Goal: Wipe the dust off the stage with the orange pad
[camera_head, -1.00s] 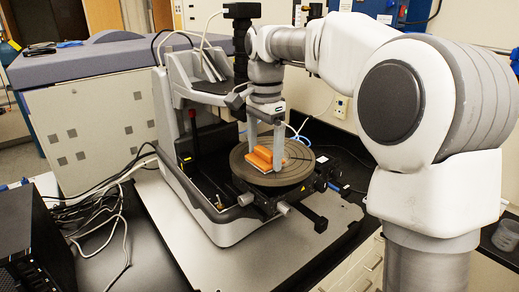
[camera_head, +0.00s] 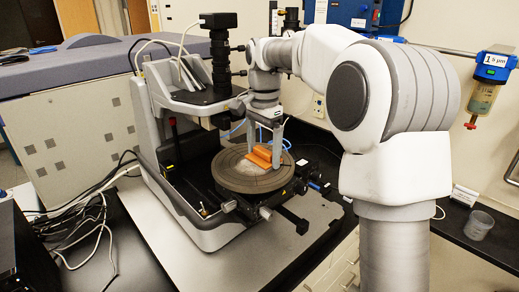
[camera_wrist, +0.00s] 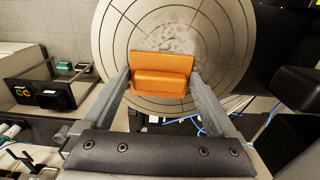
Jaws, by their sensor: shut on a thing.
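The orange pad (camera_head: 260,157) is a block with a raised grip ridge. My gripper (camera_head: 266,150) is shut on it, one finger at each end, as the wrist view also shows (camera_wrist: 160,80). The round grey stage (camera_head: 228,178) of the profiler lies under the pad. The pad is over the back right part of the stage and looks to be on or just above its surface; contact cannot be told. A pale, mottled dust patch (camera_wrist: 178,42) shows on the stage beside the pad in the wrist view.
The profiler's column and black camera tube (camera_head: 219,65) stand left of and behind the stage. A knob bar (camera_head: 290,218) sticks out in front. Cables (camera_head: 85,225) lie on the left, and a clear cup (camera_head: 479,225) stands on the right bench.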

